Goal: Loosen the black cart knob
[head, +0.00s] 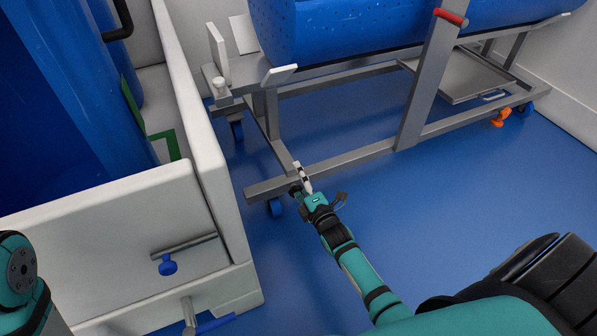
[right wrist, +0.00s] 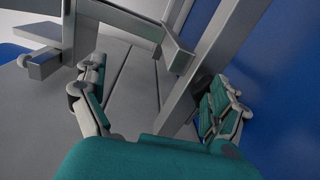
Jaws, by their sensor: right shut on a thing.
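My right gripper (head: 302,184) reaches down to the low grey frame bar of the metal cart (head: 352,157), near the bar's left part. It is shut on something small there. A dark bit at the fingers looks like the black cart knob (head: 295,189), but the hand hides most of it. My left gripper is out of view; only a teal joint of my left arm shows.
A blue tub (head: 340,32) lies on the cart. A white carrier (head: 110,215) with a blue tub (head: 70,90) stands close on the left, with a blue knob (head: 168,267). The cart has a red handle (head: 451,17). Blue floor (head: 420,200) is clear right of my arm.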

